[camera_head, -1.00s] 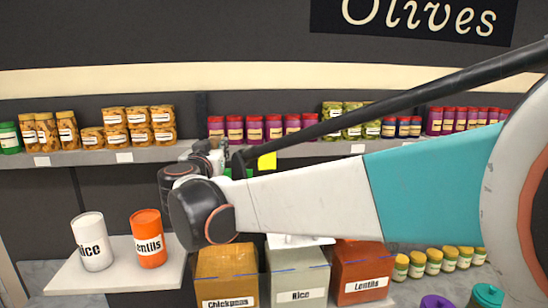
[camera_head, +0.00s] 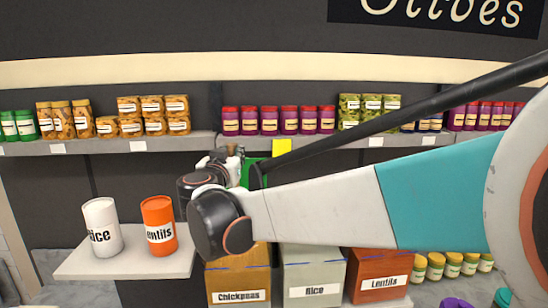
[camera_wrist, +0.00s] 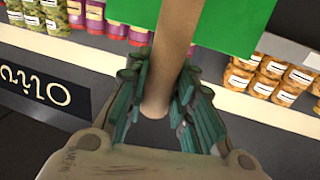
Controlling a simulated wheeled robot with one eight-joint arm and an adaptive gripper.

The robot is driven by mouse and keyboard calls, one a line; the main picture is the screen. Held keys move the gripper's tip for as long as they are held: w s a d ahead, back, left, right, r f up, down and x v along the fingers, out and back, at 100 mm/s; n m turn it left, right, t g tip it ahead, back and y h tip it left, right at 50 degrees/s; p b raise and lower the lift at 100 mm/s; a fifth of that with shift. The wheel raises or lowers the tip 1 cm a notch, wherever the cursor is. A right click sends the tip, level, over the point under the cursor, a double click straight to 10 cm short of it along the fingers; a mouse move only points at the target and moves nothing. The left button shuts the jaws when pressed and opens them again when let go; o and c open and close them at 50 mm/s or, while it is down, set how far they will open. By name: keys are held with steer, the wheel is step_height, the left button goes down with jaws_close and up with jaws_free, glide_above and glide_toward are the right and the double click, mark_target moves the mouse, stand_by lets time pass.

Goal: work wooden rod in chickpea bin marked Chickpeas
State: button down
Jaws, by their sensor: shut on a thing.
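In the wrist view, my gripper (camera_wrist: 160,98) is shut on a pale wooden rod (camera_wrist: 172,55), which passes between its ribbed green fingers. A flat green panel (camera_wrist: 235,22) shows behind the rod; I cannot tell whether they are joined. In the head view, my gripper (camera_head: 222,163) is small and partly hidden by my wrist, above the bins and in front of the shelf. The orange-brown bin marked Chickpeas (camera_head: 238,277) stands below my wrist. Its top is partly covered by my arm, and its inside is not visible.
The Rice bin (camera_head: 313,275) and Lentils bin (camera_head: 378,270) stand right of it. A white Rice can (camera_head: 102,225) and orange Lentils can (camera_head: 158,215) stand on a ledge (camera_head: 80,264) at left. A long jar shelf (camera_head: 110,147) runs behind my arm.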

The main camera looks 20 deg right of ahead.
step_height(320, 180, down, 13)
steer(key=b, duration=0.9)
steer(key=shift+s, duration=0.1)
stand_by(0.6)
steer(key=shift+r+p, duration=1.25)
steer(key=shift+r, duration=1.05)
steer(key=shift+f, duration=0.1)
step_height(320, 180, down, 4)
steer(key=b, duration=0.3)
steer(key=shift+f, duration=0.15)
steer(key=shift+r+p, duration=1.25)
steer(key=shift+r, duration=1.1)
